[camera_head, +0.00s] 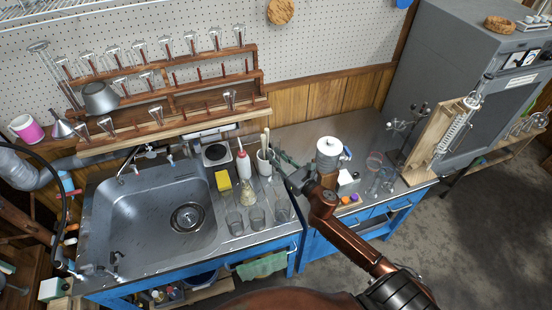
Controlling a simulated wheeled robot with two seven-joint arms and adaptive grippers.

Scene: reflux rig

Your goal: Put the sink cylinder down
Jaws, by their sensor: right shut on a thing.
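My right gripper (286,168) is over the right part of the sink counter, beside a white pot of tools (264,160). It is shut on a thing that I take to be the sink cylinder. The held thing is clear or mostly hidden by the dark gripper, so its outline and whether it touches the counter cannot be told. Just below the gripper stands a clear glass vessel (282,211). My left gripper is not in view.
The steel sink (150,214) lies to the left. Clear beakers (234,222), a flask (247,194), a red-tipped bottle (243,166) and a yellow sponge (223,180) crowd the gripper's left. The wooden rack (168,122) is behind.

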